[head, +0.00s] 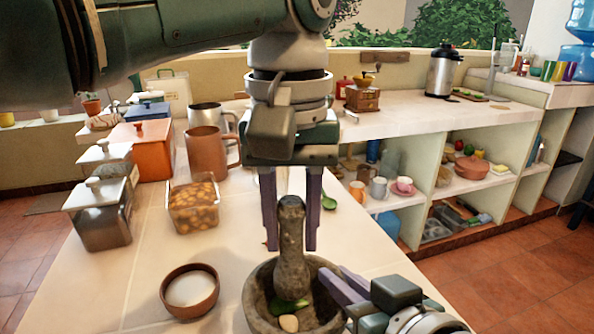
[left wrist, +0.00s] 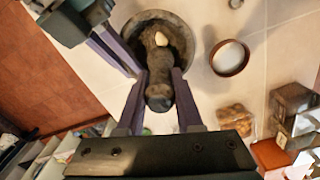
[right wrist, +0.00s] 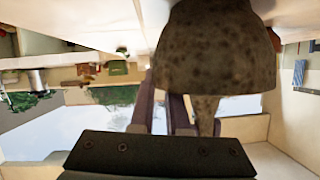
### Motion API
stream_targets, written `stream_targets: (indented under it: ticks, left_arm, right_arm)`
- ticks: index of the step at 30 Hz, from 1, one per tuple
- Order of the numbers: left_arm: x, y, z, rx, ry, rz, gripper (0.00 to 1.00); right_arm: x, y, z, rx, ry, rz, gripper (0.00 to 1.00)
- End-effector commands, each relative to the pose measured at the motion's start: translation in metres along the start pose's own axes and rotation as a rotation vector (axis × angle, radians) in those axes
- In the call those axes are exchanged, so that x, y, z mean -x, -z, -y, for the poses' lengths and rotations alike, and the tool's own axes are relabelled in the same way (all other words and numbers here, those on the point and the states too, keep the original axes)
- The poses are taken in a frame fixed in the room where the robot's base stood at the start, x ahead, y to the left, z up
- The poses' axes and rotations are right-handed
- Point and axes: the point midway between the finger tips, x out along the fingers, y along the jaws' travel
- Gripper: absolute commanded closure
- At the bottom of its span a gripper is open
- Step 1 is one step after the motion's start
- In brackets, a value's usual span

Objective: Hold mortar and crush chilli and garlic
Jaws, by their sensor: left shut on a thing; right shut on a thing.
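The grey stone mortar (head: 256,306) stands on the tiled counter at the bottom centre of the head view. A green chilli piece (head: 284,306) and a pale garlic clove (head: 289,323) lie inside it. My left gripper (head: 291,242) points down and is shut on the stone pestle (head: 291,222), which stands roughly upright with its lower end in the mortar. My right gripper (head: 335,287) is shut on the mortar's right rim. The left wrist view shows the pestle (left wrist: 160,68) between the fingers and the garlic (left wrist: 161,38). The mortar's underside (right wrist: 215,50) fills the right wrist view's top.
A brown bowl of white contents (head: 190,291) stands left of the mortar. A glass container of brown pieces (head: 194,205), a brown mug (head: 212,155) and lidded canisters (head: 100,210) stand farther left. A green item (head: 329,196) lies behind. Counter between bowl and canisters is clear.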

Motion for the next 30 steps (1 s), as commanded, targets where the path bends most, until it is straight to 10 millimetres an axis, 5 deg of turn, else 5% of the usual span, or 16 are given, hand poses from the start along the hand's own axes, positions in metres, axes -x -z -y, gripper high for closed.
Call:
stream_targets:
  ticks: [30]
  left_arm:
    - [-0.007, -0.018, 0.002, -0.001, -0.004, -0.006, 1.0]
  right_arm:
    - [0.001, -0.009, -0.004, 0.002, -0.012, 0.019, 1.0]
